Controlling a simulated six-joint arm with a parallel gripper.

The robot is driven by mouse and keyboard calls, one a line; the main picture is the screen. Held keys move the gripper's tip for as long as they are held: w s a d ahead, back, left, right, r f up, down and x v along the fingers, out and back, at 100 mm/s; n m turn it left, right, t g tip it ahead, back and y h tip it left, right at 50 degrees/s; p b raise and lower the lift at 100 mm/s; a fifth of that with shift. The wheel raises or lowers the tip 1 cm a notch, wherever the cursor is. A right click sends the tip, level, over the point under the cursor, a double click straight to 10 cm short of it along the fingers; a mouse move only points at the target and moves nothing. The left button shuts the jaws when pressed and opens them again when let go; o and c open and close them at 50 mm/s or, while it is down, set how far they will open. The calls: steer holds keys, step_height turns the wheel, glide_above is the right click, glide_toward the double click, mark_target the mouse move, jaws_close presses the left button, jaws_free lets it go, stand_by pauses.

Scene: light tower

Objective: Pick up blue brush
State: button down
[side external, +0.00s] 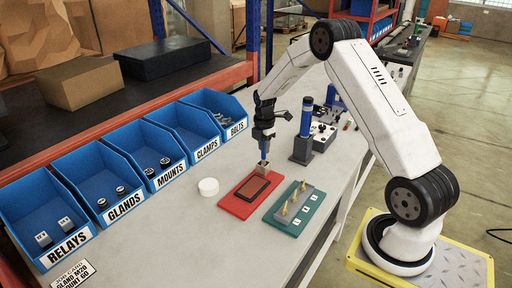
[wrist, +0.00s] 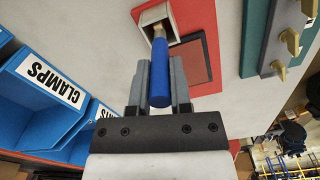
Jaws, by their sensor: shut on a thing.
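The blue brush (wrist: 160,75) stands upright with its lower end in a small square holder (wrist: 153,17) in the wrist view. In the side external view the brush (side external: 264,153) shows as a short blue piece above the holder (side external: 261,167), at the far end of a red tray (side external: 236,206). My gripper (wrist: 160,72) is shut on the brush's handle, with one finger on each side. In the side external view my gripper (side external: 264,140) points down over the holder. The brush's bristles are hidden inside the holder.
A blue-topped post (side external: 304,132) stands behind. Blue labelled bins (side external: 180,138) line the left. A white round lid (side external: 208,187) lies on the grey table.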

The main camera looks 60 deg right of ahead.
step_height(320, 180, up, 2)
steer(key=shift+r, duration=0.1)
steer(key=s+a+r, duration=0.5)
steer(key=s+r, duration=0.4)
steer(key=s, duration=0.4)
steer(key=shift+a+r, duration=0.15)
steer(key=shift+r, duration=0.2)
steer(key=shift+w, duration=0.1)
stand_by(1.3)
